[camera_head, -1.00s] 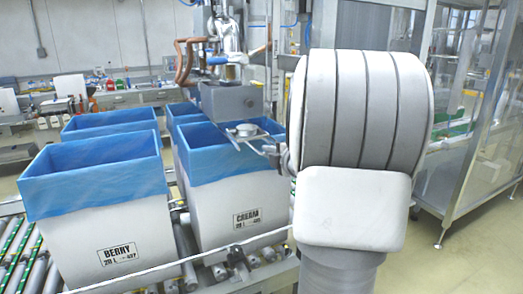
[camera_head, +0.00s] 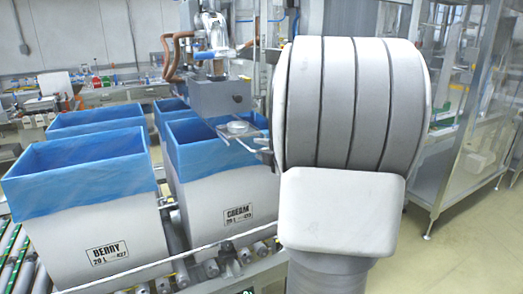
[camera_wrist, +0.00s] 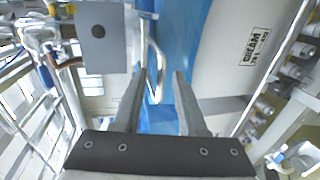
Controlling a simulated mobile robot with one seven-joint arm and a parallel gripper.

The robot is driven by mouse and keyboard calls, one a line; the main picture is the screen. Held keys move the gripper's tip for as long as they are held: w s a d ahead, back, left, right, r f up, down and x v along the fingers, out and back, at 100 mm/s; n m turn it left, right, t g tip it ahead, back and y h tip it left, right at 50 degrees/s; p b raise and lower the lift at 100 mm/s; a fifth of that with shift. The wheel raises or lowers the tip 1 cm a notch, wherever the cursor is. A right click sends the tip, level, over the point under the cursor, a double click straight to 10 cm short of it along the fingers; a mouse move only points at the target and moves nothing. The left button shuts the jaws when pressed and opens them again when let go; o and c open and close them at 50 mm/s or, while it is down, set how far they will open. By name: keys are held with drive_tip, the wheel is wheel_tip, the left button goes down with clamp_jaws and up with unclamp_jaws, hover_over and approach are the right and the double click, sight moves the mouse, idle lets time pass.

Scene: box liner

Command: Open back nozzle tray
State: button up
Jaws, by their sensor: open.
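The nozzle tray (camera_head: 238,128), a small shiny metal dish on a thin arm, sits under a grey nozzle block (camera_head: 221,97) above the CREAM box in the head view. In the wrist view the grey block (camera_wrist: 102,38) with a dark round spot is at the upper left. A bent metal bar (camera_wrist: 155,68), seemingly the tray's handle, stands just beyond my fingertips. My gripper (camera_wrist: 158,75) is open, its two dark fingers apart, with the bar's near end close to the left finger; I cannot tell whether they touch. In the head view my arm hides most of the gripper.
The blue-lined CREAM box (camera_head: 222,190) stands beneath the nozzle, with the BERRY box (camera_head: 95,235) to its left and more lined boxes behind. They stand on a roller conveyor (camera_head: 25,265). A clear-walled metal enclosure (camera_head: 455,120) stands at the right, with open floor before it.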

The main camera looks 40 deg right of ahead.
drive_tip(key=p+v, duration=0.4)
drive_tip(key=v, duration=1.3)
drive_tip(key=shift+s+a, duration=0.15)
drive_tip(key=shift+s, duration=0.05)
drive_tip(key=shift+w, duration=0.1)
